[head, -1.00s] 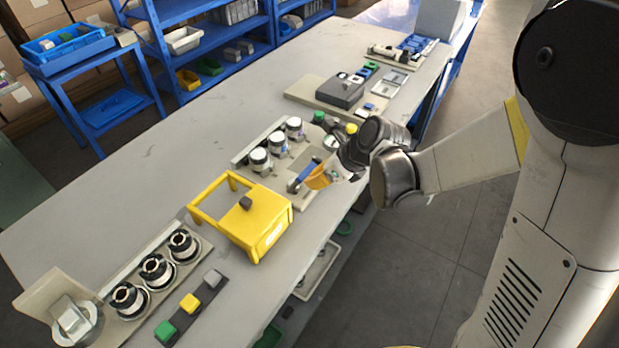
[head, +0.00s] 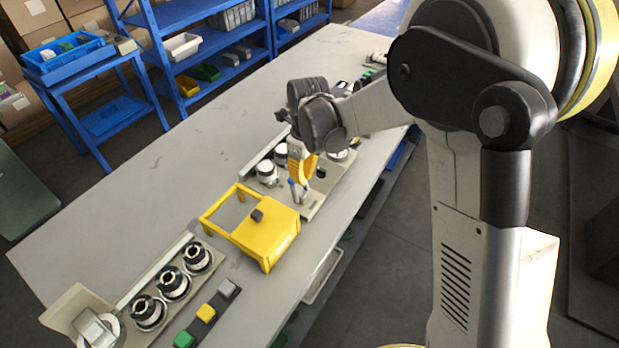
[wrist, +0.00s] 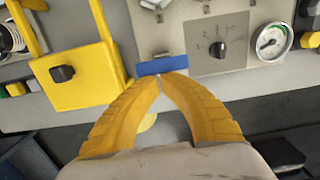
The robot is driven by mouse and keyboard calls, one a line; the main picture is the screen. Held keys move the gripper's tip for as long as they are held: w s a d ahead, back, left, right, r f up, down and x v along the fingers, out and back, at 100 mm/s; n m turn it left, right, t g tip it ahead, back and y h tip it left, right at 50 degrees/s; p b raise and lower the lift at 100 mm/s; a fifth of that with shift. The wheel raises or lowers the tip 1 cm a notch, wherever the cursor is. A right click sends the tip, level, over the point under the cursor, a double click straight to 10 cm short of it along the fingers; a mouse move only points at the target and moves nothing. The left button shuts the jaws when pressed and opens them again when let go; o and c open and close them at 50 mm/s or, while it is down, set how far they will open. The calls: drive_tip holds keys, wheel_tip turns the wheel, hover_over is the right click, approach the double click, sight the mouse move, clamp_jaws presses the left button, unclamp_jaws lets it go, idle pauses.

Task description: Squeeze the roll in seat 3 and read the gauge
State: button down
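My gripper (wrist: 160,80) has its two yellow fingers brought together at the tips. The tips are right at a blue bar (wrist: 162,66) on the front of a light panel, touching or nearly so. In the head view my gripper (head: 298,180) points down at the panel. The round gauge (wrist: 271,42) with a white face is right of the bar; its reading is too small to tell. White-and-black capped cylinders (head: 266,174) stand behind the panel, partly hidden by my arm. Three dark rolls (head: 172,283) sit in seats at the front left; seat numbers are not readable.
A black selector knob (wrist: 217,49) sits between the bar and the gauge. A yellow guard frame (head: 266,240) with a black knob stands left of the panel. Green, yellow and grey blocks (head: 205,313) lie near the table edge. The table's back left is clear.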

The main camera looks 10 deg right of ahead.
drive_tip(key=shift+w+a, duration=0.55)
drive_tip(key=shift+a, duration=0.15)
drive_tip(key=shift+r, duration=0.1)
